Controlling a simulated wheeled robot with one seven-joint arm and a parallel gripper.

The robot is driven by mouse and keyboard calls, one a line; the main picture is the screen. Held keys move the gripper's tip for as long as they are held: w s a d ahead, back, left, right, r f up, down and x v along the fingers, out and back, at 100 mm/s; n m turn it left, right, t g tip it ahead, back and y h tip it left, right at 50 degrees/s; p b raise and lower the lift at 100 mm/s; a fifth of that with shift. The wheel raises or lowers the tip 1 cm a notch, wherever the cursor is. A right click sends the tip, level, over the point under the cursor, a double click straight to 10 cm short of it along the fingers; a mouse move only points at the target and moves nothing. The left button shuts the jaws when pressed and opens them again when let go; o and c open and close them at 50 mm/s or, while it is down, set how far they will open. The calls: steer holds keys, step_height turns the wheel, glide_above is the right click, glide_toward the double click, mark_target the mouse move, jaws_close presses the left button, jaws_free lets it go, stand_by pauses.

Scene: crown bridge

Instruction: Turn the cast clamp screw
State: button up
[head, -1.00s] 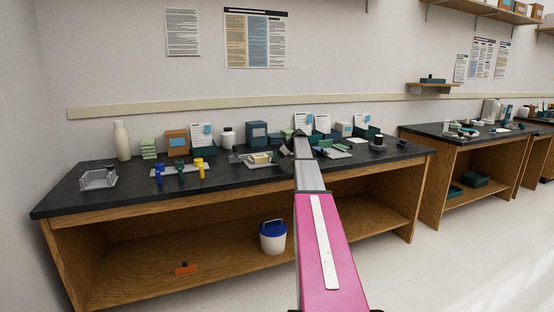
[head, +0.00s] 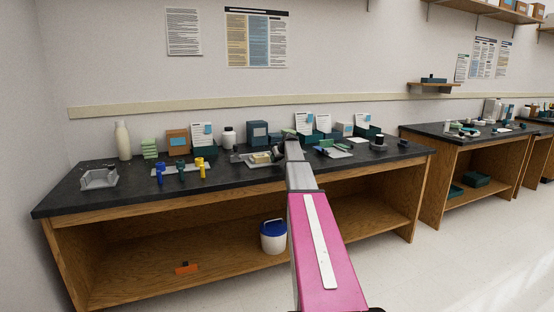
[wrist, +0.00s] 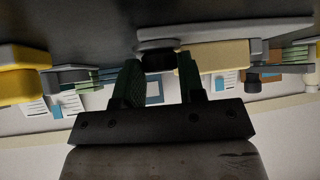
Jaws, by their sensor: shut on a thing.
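The cast clamp is a cream block (head: 261,157) on a grey base, mid-bench in the head view. In the wrist view, which is upside down, the cream cast block (wrist: 215,60) lies just right of centre, under its long grey base. A dark round screw knob (wrist: 158,61) projects from the block's left end. My gripper (wrist: 160,68) has its two dark green fingers on either side of the knob and is shut on it. Finger contact is hard to make out. In the head view my gripper (head: 279,147) is at the clamp's right end, small and partly hidden by my arm.
Blue, green and yellow tools (head: 180,168) stand on a strip left of the clamp. A grey holder (head: 98,179) is at the bench's left end. Boxes, bottles and cards line the back. The dark bench top (head: 130,187) is clear along its front.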

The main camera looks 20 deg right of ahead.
steer(key=shift+m+h, duration=0.4)
steer(key=shift+m, duration=0.1)
steer(key=o, duration=0.9)
steer(key=v, duration=1.1)
steer(key=shift+f, duration=0.1)
